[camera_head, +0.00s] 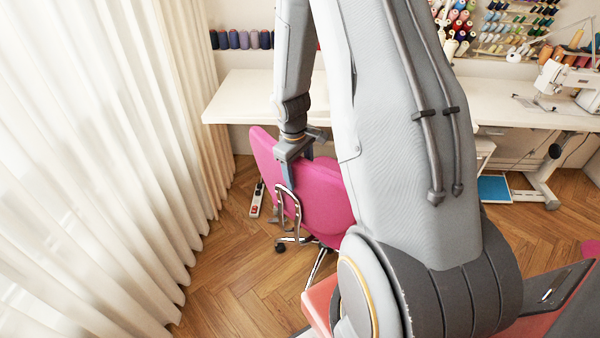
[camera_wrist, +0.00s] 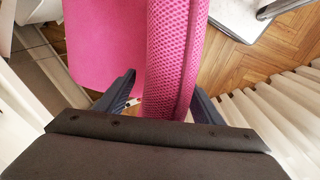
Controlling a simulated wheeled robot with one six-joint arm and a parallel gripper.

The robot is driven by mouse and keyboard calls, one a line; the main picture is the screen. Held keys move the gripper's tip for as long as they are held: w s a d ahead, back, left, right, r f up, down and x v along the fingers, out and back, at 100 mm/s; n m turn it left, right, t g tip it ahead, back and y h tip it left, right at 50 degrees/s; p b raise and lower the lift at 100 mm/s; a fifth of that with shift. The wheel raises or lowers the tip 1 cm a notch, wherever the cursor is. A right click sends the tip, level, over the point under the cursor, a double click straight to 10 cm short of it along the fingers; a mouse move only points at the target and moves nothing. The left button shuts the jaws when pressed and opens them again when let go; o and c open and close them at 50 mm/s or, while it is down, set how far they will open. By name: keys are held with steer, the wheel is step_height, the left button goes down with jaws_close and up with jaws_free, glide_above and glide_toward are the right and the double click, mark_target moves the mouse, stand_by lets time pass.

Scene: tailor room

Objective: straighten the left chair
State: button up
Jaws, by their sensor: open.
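The left chair (camera_head: 327,200) is pink with chrome supports and stands in front of the white table, partly hidden behind my arm. My gripper (camera_head: 289,168) is at the chair's backrest in the head view. In the wrist view, the pink mesh backrest (camera_wrist: 173,55) runs between the two dark fingers of my gripper (camera_wrist: 164,84). The fingers are open, one on each side of it, and I cannot tell whether either touches. The smooth pink seat (camera_wrist: 95,42) shows to the left of the backrest there.
A white curtain (camera_head: 90,160) hangs along the left side. A white table (camera_head: 240,95) runs along the back wall, with a sewing machine (camera_head: 572,85) at right. A power strip (camera_head: 257,199) lies on the wooden floor (camera_head: 235,285) near the chair. Bare floor shows in front of the curtain.

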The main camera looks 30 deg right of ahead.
steer(key=shift+f, duration=0.3)
